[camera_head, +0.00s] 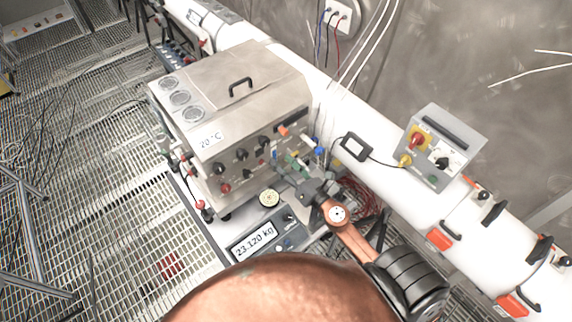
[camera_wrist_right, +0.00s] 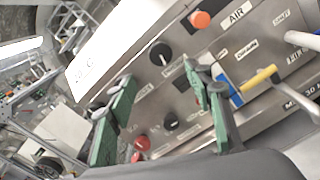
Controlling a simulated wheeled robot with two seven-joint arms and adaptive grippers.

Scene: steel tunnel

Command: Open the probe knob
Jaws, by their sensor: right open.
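The steel box (camera_head: 240,95) has a front panel with several black knobs, an orange knob and red knobs. I cannot read which one is the probe knob. In the head view my right gripper (camera_head: 292,168) is at the panel's right part, partly covering it. In the right wrist view my right gripper (camera_wrist_right: 160,78) is open, its green fingers apart and nothing held. A black knob (camera_wrist_right: 160,53) shows just beyond the gap between the fingertips, and another black knob (camera_wrist_right: 171,122) shows lower between the fingers. My left gripper is not in view.
The orange knob (camera_wrist_right: 199,19) is near the "AIR" label. A blue valve handle (camera_wrist_right: 228,90) and a yellow fitting (camera_wrist_right: 258,77) are close to the right finger. A scale display (camera_head: 253,242) stands before the box. A grey control box (camera_head: 440,145) sits on the white pipe (camera_head: 385,175).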

